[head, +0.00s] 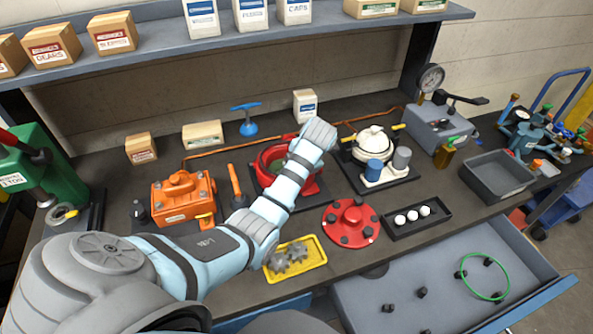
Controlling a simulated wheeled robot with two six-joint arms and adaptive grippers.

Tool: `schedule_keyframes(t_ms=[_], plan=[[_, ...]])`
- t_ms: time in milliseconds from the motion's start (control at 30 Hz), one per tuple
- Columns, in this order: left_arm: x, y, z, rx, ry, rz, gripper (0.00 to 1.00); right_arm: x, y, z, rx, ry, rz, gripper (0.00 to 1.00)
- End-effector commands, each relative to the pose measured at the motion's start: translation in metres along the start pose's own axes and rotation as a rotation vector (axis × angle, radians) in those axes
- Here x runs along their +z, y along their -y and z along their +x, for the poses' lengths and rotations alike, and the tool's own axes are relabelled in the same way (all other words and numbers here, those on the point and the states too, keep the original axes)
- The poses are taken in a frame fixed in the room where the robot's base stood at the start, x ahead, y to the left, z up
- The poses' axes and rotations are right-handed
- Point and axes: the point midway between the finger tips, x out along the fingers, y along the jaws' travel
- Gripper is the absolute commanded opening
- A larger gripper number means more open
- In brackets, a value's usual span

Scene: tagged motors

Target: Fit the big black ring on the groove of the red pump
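The red pump (267,178) stands open on a dark tray at the middle of the bench. My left arm crosses in front of it from the lower left and covers much of its right side and groove. The arm's grey wrist end is above and right of the pump; the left gripper is hidden. A red round cover with dark knobs (350,212) lies on the bench to the right of the pump. I cannot make out a big black ring; a green ring (464,284) lies in the open drawer. My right gripper is not in view.
The drawer (367,300) is pulled out at the lower right, with small black pieces inside. An orange box (180,212), a yellow gear tray (315,256), a tray of white balls (395,234) and a white pump (373,140) crowd the bench. A shelf (240,43) overhangs the back.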

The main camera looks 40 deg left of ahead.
Motion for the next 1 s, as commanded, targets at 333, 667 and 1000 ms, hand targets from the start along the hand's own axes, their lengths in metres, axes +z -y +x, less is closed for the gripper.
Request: schedule_keyframes(t_ms=[333, 667, 1000], plan=[[0.001, 0.0003, 0.0003, 0.003, -0.001, 0.0, 0.0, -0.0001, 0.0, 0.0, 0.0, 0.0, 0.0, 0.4], [0.001, 0.0016, 0.0028, 0.003, -0.001, 0.001, 0.0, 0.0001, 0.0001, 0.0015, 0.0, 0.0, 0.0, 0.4], [0.0012, 0.0016, 0.0028, 0.003, -0.001, 0.0, 0.0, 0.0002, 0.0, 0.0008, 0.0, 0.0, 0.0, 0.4]])
